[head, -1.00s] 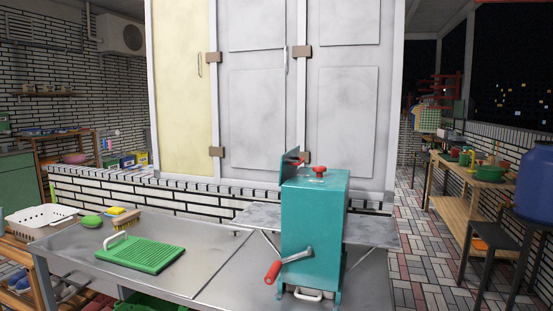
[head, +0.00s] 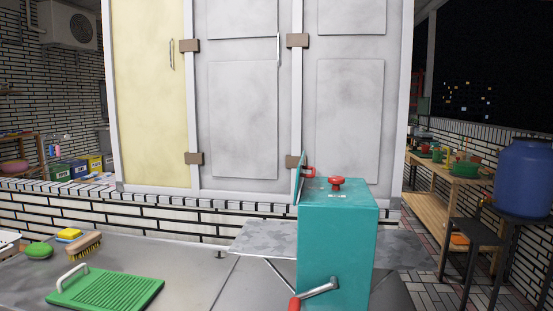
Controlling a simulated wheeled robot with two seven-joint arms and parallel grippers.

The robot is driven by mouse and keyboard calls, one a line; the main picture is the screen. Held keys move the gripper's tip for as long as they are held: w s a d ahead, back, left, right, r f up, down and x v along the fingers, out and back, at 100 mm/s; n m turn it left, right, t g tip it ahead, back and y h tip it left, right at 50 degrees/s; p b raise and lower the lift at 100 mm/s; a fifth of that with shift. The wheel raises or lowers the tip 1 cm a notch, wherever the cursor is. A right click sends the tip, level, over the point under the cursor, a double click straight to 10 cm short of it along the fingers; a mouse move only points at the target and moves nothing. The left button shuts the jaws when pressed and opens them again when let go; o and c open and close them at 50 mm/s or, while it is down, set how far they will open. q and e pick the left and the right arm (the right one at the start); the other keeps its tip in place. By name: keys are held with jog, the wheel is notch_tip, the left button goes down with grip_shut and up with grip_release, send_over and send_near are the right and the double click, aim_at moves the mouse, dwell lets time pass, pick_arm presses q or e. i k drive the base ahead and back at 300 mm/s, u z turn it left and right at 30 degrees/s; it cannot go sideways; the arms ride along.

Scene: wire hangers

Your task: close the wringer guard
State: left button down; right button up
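The teal wringer (head: 338,250) stands on the right part of the metal counter. It has a red knob (head: 337,183) on top and a crank with a red handle (head: 295,304) on its front, cut by the lower picture edge. A teal panel with a red handle, seemingly the guard (head: 300,178), stands upright at the top left edge of the wringer, seen nearly edge-on. The rollers are hidden. Neither of my grippers shows in the head view.
A green washboard (head: 105,288), a brush (head: 85,245), a yellow sponge (head: 69,233) and a green soap (head: 38,250) lie on the counter at left. A grey shelf (head: 262,238) juts out left of the wringer. A blue barrel (head: 524,180) stands at far right.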

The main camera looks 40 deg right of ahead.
aim_at(308, 176)
jog(key=i, duration=0.35)
jog(key=z, duration=1.45)
